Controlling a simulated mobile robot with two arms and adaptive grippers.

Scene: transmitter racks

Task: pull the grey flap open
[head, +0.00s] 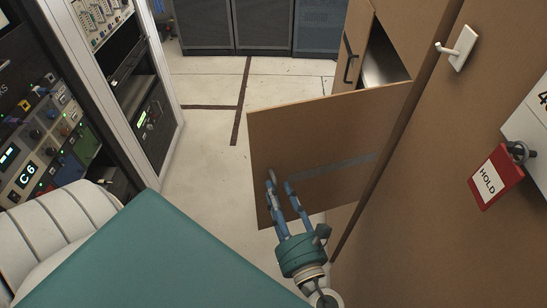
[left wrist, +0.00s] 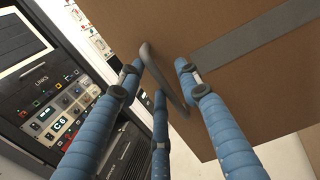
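The flap (head: 315,130) is a brown wooden panel with a grey strip (head: 335,168) across it, standing out from the brown cabinet on the right. It also fills the upper right of the left wrist view (left wrist: 200,25). Its thin grey bar handle (left wrist: 165,78) is near the panel's free edge. My left gripper (head: 279,184), with blue fingers, is at the handle. In the left wrist view the fingers (left wrist: 160,80) are spread, with the handle between them; a firm grip does not show. My right gripper is not in view.
The brown cabinet has a white hook (head: 460,48) and a red HOLD tag (head: 496,178) on the right. A compartment with a light shelf (head: 384,65) stands open behind the flap. Equipment racks (head: 40,130) line the left. Pale floor (head: 200,150) is clear between them.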

